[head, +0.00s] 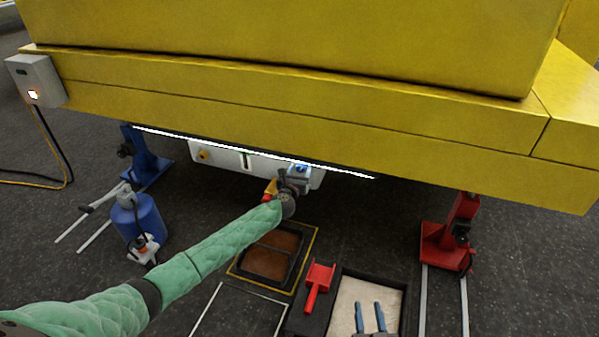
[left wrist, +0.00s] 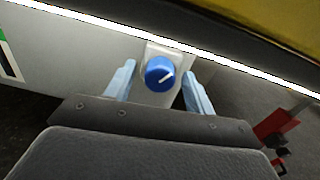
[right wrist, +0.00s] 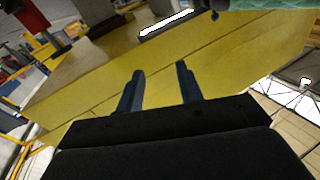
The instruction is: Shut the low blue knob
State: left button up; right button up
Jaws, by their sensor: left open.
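The low blue knob (head: 303,168) is on the right part of a white panel under the yellow boom.
The yellow boom (head: 300,105) hangs low over the panel (head: 228,157). A blue stand (head: 148,163) and blue cylinder (head: 140,217) are left, a red stand (head: 450,235) right. A red scoop (head: 318,280) lies by the sand tray (head: 398,300).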

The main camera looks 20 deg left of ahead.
pick_arm(q)
jog(key=c, duration=1)
